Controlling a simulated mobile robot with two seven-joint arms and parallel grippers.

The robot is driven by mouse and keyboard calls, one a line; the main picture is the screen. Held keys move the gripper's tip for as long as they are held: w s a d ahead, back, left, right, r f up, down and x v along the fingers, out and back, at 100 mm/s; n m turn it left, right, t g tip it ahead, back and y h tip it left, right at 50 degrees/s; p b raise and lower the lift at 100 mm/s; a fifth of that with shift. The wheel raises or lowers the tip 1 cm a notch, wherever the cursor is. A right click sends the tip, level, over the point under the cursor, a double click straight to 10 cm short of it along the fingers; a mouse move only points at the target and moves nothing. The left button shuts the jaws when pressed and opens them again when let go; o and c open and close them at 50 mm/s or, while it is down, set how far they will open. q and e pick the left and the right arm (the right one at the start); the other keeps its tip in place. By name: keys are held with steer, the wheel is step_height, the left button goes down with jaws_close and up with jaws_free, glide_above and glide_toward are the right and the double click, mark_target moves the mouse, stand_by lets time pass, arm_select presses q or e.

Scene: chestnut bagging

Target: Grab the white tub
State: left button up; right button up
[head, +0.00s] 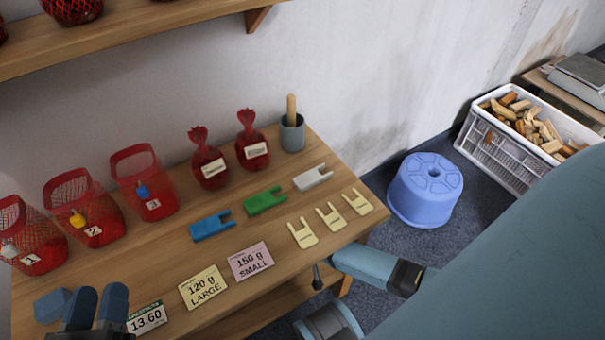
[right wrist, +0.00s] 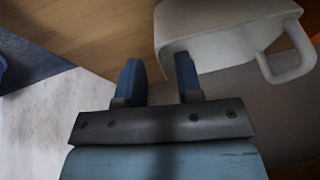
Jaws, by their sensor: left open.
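The white tub (right wrist: 225,38), with a loop handle on its right side, shows in the upper right of the right wrist view. It is not visible in the head view. My right gripper (right wrist: 160,82) points at the tub's left end with its two blue fingers apart. The right finger overlaps the tub in the picture; I cannot tell whether they touch. My left gripper (head: 96,308) is open and empty over the table's front left, in the head view.
The wooden table (head: 215,285) holds red baskets (head: 143,183), red net bags (head: 208,167), coloured clips (head: 265,201), cream tags (head: 302,234), price cards (head: 203,288) and a grey cup (head: 292,135). A blue stool (head: 425,190) and a white crate (head: 487,145) of wood pieces stand on the floor.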

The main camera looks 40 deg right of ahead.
arm_select(q)
steer(key=shift+d+f+g+b, duration=0.15)
steer(key=shift+f+g+b, duration=0.65)
steer(key=shift+f, duration=1.1)
arm_select(e)
steer(key=shift+x, duration=2.2)
jaws_close()
